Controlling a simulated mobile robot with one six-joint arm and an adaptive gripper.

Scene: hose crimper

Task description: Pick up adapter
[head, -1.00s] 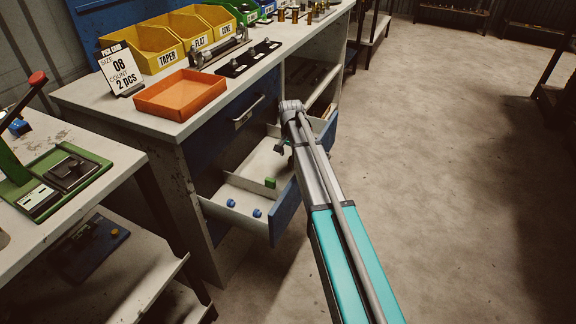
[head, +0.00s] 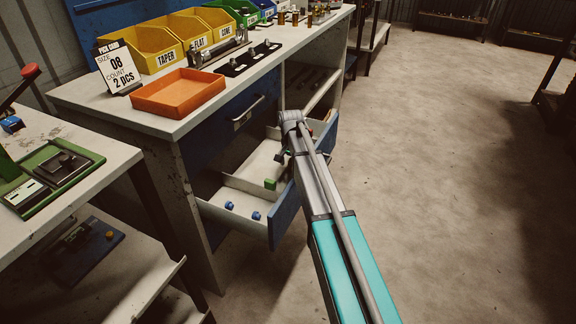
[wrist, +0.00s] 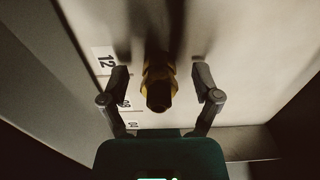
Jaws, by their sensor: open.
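A brass-coloured adapter (wrist: 158,88) with a hex-like collar and a dark end shows in the wrist view. My gripper (wrist: 160,80) is open, with one finger on each side of the adapter and a visible gap on both sides. The adapter stands in a pale drawer (wrist: 240,75) bearing number labels such as "12" (wrist: 104,60). In the head view, my arm reaches into the open blue-fronted drawer (head: 286,215) of the workbench. My gripper is mostly hidden there behind my arm, and I cannot make out this adapter in that view.
Two blue fittings (head: 256,215) and a green piece (head: 270,184) lie in the open drawer. The bench above holds an orange tray (head: 180,92), yellow bins (head: 140,50) and a pick card (head: 117,68). A dark divider edge borders the drawer. Open floor (head: 430,200) lies to the right.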

